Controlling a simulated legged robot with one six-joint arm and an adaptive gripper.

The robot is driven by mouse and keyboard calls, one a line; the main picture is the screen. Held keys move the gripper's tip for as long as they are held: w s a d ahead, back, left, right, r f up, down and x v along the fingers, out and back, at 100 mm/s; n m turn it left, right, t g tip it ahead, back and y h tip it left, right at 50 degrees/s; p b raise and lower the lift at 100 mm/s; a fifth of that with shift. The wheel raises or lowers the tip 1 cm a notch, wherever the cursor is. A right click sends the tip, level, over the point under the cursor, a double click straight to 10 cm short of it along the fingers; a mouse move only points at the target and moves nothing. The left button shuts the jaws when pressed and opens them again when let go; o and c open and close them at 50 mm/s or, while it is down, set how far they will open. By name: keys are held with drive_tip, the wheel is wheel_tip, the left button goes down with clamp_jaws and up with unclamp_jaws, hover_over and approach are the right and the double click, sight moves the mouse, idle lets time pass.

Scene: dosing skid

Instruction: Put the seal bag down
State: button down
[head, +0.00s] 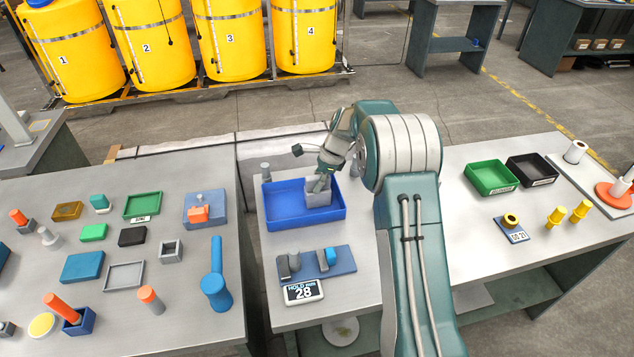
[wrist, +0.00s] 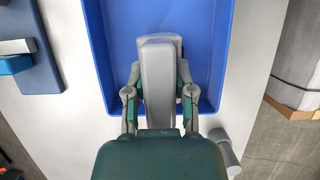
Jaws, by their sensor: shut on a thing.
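The seal bag appears as a pale grey, block-like piece (head: 318,195) inside the blue tray (head: 283,216), toward its right half. My gripper (head: 322,182) reaches down over the tray and is shut on it. In the wrist view the grey bag (wrist: 158,85) stands between my two green fingers (wrist: 158,100), with the blue tray floor (wrist: 118,40) around it. Whether its underside touches the tray floor is hidden. My wrist covers its near end.
A blue plate with grey and blue pieces (head: 328,262) and a "HOLD 28" display (head: 303,292) lie in front of the tray. Green (head: 490,178) and black (head: 532,170) trays are at right. The left table is crowded.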

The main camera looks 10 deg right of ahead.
drive_tip(key=shift+c, duration=2.2)
unclamp_jaws()
